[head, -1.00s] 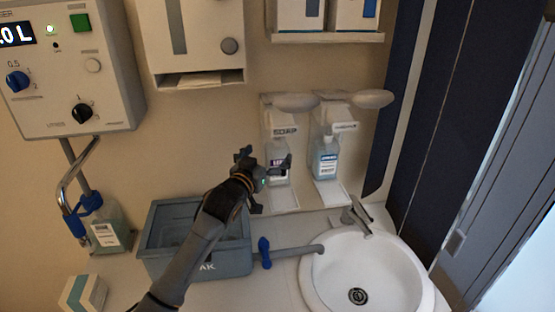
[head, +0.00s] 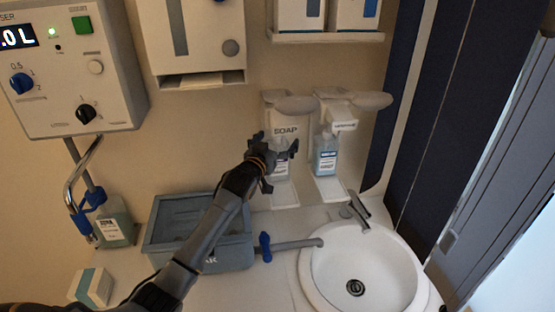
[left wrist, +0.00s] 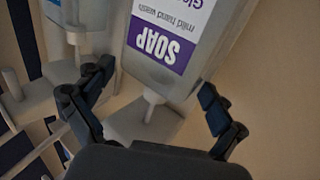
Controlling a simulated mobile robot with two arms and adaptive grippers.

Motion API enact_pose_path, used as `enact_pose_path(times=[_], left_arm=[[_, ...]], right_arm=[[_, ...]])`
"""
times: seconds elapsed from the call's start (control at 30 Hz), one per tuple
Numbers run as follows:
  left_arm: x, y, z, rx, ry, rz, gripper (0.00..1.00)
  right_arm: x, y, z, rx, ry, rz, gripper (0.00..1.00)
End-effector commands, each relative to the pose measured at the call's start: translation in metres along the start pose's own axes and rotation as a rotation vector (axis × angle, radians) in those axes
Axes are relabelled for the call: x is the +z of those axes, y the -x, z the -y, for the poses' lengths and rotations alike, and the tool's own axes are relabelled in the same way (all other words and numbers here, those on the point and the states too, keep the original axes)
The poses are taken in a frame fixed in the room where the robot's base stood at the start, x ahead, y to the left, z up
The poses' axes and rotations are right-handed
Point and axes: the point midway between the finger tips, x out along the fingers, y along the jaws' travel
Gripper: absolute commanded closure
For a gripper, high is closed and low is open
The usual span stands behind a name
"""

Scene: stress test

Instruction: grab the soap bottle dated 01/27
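A clear soap bottle (head: 281,171) with a white and purple label hangs in the wall dispenser marked SOAP (head: 284,127). In the left wrist view the bottle (left wrist: 150,72) appears upside down, its label reading "SOAP mild hand wash"; no date is legible. My left gripper (head: 276,146) is open in front of this dispenser and partly covers the bottle. In the left wrist view its fingers (left wrist: 156,80) are spread on either side of the bottle, with no clear contact. A second bottle (head: 326,163), with bluish liquid, hangs in the dispenser to the right. My right gripper is not in view.
A grey bin (head: 162,240) stands on the counter below my left arm. A white sink (head: 318,268) with a tap (head: 362,210) is at the right. A greenish bottle (head: 118,232) and a small box (head: 91,287) are at the left. A towel dispenser (head: 205,35) hangs above.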

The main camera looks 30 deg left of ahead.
Motion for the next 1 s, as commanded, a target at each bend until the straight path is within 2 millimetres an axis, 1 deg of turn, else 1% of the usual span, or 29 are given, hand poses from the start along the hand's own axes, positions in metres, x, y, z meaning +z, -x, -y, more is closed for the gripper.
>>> enact_pose_path(times=[0.03,0.13,0.17,0.47,0.57,0.67,0.77,0.87,1.0], left_arm=[[0.0,0.0,0.0,0.0,0.0,0.0,0.24],[0.0,0.0,0.0,0.0,0.0,0.0,0.45],[0.0,0.0,0.0,0.0,0.0,0.001,0.47],[0.0,0.0,0.0,0.0,-0.001,0.001,0.47],[-0.004,0.0,0.001,0.0,-0.001,-0.001,0.47],[-0.012,0.0,0.001,0.001,-0.001,-0.004,0.47],[-0.012,0.011,0.0,0.002,-0.001,0.001,0.47],[-0.012,0.029,0.0,0.002,-0.001,0.0,0.47],[-0.011,0.057,0.0,0.001,-0.002,-0.001,0.47]], right_arm=[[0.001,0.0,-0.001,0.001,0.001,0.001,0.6],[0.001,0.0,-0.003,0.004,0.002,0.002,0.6],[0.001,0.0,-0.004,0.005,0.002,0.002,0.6],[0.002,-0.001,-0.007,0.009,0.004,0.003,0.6],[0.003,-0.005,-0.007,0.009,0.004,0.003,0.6],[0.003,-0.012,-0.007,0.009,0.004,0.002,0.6],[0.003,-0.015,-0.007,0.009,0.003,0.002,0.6],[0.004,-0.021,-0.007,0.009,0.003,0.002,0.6],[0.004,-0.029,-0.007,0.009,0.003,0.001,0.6]])
